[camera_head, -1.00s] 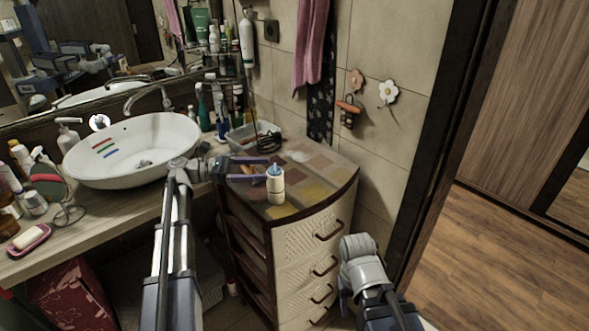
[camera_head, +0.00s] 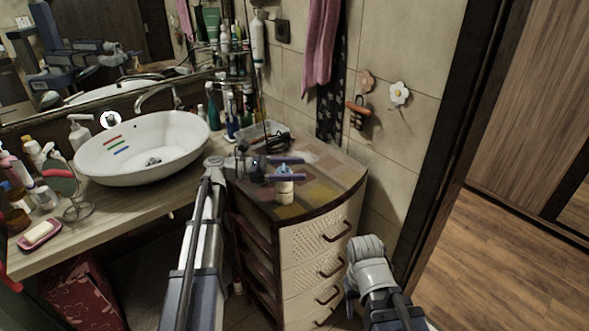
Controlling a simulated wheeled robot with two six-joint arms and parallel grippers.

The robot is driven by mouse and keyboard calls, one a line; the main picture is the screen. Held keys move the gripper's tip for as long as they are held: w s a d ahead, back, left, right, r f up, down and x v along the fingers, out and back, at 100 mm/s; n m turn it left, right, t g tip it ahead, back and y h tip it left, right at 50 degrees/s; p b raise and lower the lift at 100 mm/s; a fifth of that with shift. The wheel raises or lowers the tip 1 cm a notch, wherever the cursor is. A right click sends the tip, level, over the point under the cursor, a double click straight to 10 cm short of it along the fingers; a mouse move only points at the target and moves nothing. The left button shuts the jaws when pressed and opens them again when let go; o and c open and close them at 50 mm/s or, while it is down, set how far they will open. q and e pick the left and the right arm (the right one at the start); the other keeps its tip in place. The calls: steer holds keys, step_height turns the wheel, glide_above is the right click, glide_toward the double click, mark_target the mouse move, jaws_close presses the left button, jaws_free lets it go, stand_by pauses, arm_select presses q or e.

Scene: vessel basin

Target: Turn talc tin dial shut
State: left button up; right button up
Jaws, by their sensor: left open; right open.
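The talc tin (camera_head: 285,191), a small pale bottle with a blue dial top, stands upright on the patterned top of the drawer cabinet. My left gripper (camera_head: 286,168) reaches in from the left with its fingers open. The two dark purple fingers lie on the far and near sides of the tin's top, and the blue top shows between them. I cannot tell whether they touch it. My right arm shows at the lower right, in front of the drawers, but its fingers are not visible.
The drawer cabinet (camera_head: 318,228) has a clear patch right of the tin. A tray (camera_head: 259,135) with dark items stands behind my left gripper. The white basin (camera_head: 190,135), soap dish (camera_head: 40,236) and several bottles are on the left counter. A pink towel (camera_head: 319,45) hangs behind.

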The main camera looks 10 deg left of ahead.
arm_select(q)
steer(key=shift+c, duration=0.3)
jaws_close()
steer(key=shift+n+t, duration=0.3)
steer(key=shift+t, duration=0.2)
steer(key=n+t+y, duration=0.1)
steer(key=n+t, duration=0.1)
steer(key=t, duration=0.1)
steer(key=n+t+y, duration=0.1)
steer(key=shift+w+a+t+y, duration=0.1)
steer(key=shift+w+t+y, duration=0.2)
steer(key=shift+t, duration=0.1)
steer(key=shift+w+a+n+t+y, duration=0.2)
steer(key=shift+n+t+y, duration=0.7)
steer(key=shift+w+a+n+t+y, duration=0.15)
steer(key=shift+w+n+t+y, duration=0.05)
steer(key=shift+n+t+y, duration=0.7)
steer(key=shift+w+a+n+t+y, duration=0.2)
steer(key=shift+n+t+y, duration=0.7)
steer(key=shift+a, duration=0.1)
